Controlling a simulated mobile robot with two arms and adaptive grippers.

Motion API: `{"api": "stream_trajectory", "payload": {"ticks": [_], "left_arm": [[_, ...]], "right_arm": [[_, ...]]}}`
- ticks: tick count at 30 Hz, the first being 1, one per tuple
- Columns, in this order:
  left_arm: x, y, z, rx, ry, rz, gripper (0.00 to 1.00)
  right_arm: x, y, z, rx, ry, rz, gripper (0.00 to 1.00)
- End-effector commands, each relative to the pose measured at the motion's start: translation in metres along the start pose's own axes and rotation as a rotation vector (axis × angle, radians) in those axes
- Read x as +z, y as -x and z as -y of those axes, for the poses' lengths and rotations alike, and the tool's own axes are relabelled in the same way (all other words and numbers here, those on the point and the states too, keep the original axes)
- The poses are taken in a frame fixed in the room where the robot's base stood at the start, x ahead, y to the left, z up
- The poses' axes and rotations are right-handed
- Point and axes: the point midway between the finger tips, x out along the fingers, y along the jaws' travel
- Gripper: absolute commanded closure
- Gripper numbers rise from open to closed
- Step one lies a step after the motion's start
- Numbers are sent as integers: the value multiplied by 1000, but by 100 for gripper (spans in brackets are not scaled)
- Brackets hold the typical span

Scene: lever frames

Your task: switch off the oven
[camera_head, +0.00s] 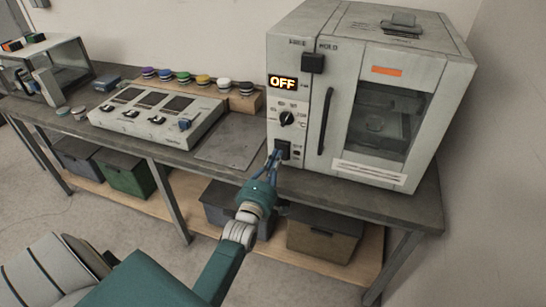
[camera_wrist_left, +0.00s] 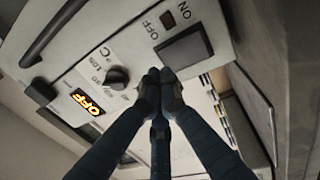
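The oven (camera_head: 310,150) is a grey-white box on the bench at the right. Its display (camera_head: 283,82) reads OFF in lit orange letters; the display (camera_wrist_left: 87,101) also shows in the left wrist view. My right gripper is not in view.
A round black knob (camera_head: 287,118) and a long door handle (camera_head: 325,121) are near the switch. Bins (camera_head: 325,240) stand on the shelf below.

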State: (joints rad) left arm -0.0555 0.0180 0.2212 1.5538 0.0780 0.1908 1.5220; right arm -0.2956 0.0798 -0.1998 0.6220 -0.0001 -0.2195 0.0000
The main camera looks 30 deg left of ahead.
Motion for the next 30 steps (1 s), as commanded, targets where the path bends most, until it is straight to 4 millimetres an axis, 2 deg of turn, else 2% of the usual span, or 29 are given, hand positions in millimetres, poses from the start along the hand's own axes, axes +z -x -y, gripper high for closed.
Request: {"api": "stream_trajectory", "payload": {"ticks": [5,8,11,15,18,23,30], "left_arm": [[1,20,-4,-1,-1,1,100],[1,34,-7,0,1,1,100],[1,50,-11,-1,0,1,100],[1,73,-16,-2,-1,1,100],[1,86,-20,-1,0,1,100],[1,96,-24,0,0,1,100],[1,97,-25,0,0,1,100]], "right_arm": [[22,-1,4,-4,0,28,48],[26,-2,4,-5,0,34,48],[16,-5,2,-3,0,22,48],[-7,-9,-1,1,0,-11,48],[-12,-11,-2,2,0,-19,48],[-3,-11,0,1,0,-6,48],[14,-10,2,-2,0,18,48]]}}
